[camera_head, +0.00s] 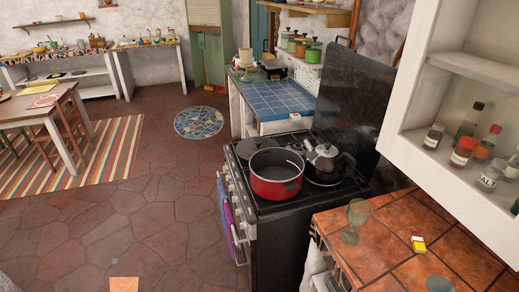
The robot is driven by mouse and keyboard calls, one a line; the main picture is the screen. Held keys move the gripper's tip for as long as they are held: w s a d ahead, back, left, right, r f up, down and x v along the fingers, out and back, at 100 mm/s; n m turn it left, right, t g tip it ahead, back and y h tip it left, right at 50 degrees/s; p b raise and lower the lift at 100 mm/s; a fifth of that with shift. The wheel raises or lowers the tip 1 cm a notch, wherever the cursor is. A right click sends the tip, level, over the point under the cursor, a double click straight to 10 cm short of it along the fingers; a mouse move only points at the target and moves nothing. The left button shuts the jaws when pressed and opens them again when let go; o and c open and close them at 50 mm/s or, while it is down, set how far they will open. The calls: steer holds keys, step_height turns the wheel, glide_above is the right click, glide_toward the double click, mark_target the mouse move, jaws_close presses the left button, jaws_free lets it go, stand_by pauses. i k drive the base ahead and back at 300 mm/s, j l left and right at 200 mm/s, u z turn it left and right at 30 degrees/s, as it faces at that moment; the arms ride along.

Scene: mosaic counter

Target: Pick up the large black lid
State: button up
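I cannot clearly pick out a large black lid. A dark round shape (256,146) lies on the stove top behind the red pot, and I cannot tell if it is a lid, a pan or a burner. The red pot (277,184) stands on the front of the black stove (275,245); it is open, with a dark inside. A silver pot with a dark handle (322,157) stands to its right and hides part of the stove top. My gripper is not in view.
An orange tiled counter (400,265) at the lower right holds a green glass (356,215) and a small yellow box (419,244). A white wall shelf with bottles (430,165) overhangs it. The blue tiled counter (272,98) is behind the stove. Open floor (110,230) lies left.

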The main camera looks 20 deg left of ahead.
mark_target(245, 148)
steer(key=k, duration=0.9)
steer(key=z, duration=0.4)
steer(key=k+z, duration=0.15)
steer(key=z, duration=0.6)
steer(key=k+l+z, duration=0.1)
steer(key=z, duration=0.3)
steer(key=j+z, duration=0.2)
steer(key=j, duration=6.85)
